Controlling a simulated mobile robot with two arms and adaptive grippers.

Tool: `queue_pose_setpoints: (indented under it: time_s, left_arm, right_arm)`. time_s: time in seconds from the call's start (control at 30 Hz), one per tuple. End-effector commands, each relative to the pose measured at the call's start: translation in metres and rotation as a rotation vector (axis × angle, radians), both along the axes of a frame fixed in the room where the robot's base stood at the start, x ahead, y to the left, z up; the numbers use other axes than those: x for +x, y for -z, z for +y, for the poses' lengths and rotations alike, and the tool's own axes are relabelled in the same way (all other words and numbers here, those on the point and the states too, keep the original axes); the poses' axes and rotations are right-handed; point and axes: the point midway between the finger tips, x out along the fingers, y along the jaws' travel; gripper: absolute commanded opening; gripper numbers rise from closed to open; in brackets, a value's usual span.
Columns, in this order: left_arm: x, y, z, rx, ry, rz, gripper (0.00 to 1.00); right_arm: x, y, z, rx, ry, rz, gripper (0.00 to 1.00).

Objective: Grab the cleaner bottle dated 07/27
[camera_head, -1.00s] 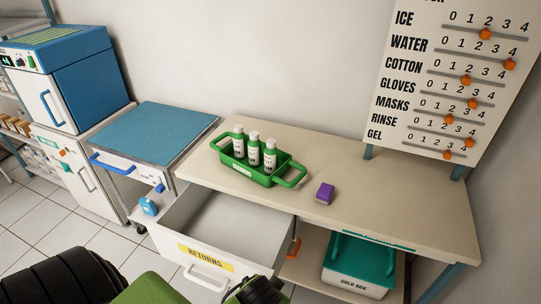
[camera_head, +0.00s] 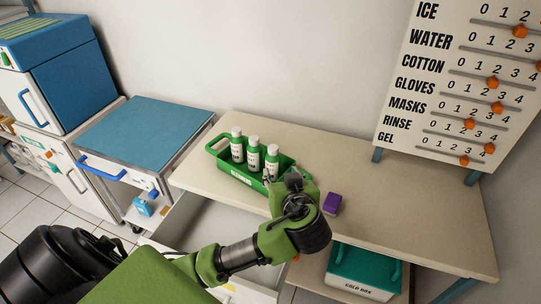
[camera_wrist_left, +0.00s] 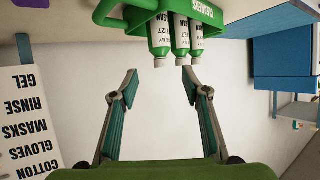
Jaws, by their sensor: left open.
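Three white cleaner bottles with green bands and pale caps stand upright in a green tray (camera_head: 232,176) on the bench: a left one (camera_head: 237,150), a middle one (camera_head: 253,158) and a right one (camera_head: 271,165). My left gripper (camera_head: 290,183) is at the tray's right end, in front of its handle. In the left wrist view, which is upside down, the open, empty fingers (camera_wrist_left: 159,76) face the bottles. The leftmost bottle there (camera_wrist_left: 159,36) lines up between the fingertips, apart from them. My right gripper is not in view.
A purple block (camera_head: 332,203) lies right of the tray. An open drawer (camera_head: 208,232) is below my arm. A teal-lidded cold box (camera_head: 365,270) stands under the bench, and a slider board (camera_head: 440,90) stands at the back right. The bench's right part is clear.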

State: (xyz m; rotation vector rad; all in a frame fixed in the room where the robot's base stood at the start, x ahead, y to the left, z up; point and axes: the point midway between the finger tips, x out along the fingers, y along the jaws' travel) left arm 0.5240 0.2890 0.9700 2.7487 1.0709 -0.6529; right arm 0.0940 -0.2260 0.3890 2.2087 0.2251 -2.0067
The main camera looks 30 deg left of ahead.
Motion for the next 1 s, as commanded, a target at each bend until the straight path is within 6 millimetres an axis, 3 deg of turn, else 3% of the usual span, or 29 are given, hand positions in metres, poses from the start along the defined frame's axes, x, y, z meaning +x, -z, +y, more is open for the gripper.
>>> queue_pose_setpoints:
  time_s: [0.07,0.17,0.4,0.57,1.0]
  left_arm:
    - [0.007,-0.012,0.005,0.008,-0.025,-0.049,0.43]
    - [0.016,-0.013,0.013,0.012,-0.036,-0.071,0.43]
    - [0.046,0.004,0.045,0.011,-0.039,-0.069,0.43]
    - [0.061,0.014,0.057,0.009,-0.036,-0.070,0.43]
    - [0.093,0.030,0.086,0.009,-0.035,-0.068,0.43]
  right_arm:
    - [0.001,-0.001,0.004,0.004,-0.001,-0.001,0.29]
    - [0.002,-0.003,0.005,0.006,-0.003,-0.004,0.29]
    - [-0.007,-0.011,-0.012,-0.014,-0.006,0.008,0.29]
    - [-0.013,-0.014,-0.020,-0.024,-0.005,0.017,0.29]
    - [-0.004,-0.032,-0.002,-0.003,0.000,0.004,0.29]
